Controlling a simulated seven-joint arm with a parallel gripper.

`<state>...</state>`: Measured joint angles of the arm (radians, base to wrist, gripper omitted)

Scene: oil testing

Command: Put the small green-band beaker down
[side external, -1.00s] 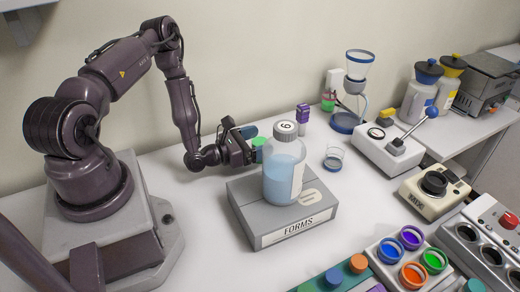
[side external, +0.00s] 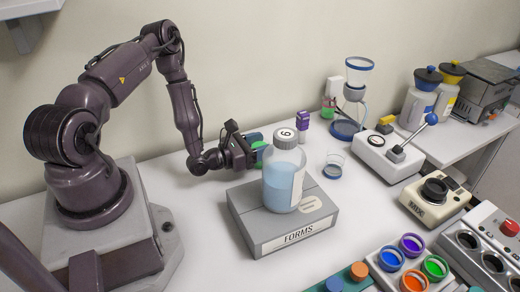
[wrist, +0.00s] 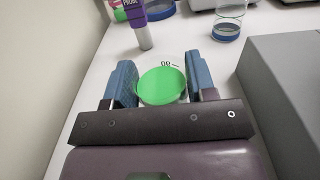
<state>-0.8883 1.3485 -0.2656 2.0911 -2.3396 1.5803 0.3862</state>
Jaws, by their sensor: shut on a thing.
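The small green-band beaker (wrist: 160,86) shows in the wrist view as a green disc with clear, marked glass beyond it. It sits between the two blue fingers of my gripper (wrist: 161,82), which is shut on it. In the side view my gripper (side external: 251,147) is low over the white table, behind and left of the bottle. A bit of the beaker's green (side external: 259,151) shows there; the rest is hidden by the bottle and gripper. I cannot tell whether the beaker touches the table.
A bottle of blue liquid (side external: 284,180) stands on the grey FORMS box (side external: 265,235), close to my gripper. A blue-band beaker (side external: 333,166) and a purple probe (side external: 302,121) stand beyond. The wall is close on the left in the wrist view. White table shows between these.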

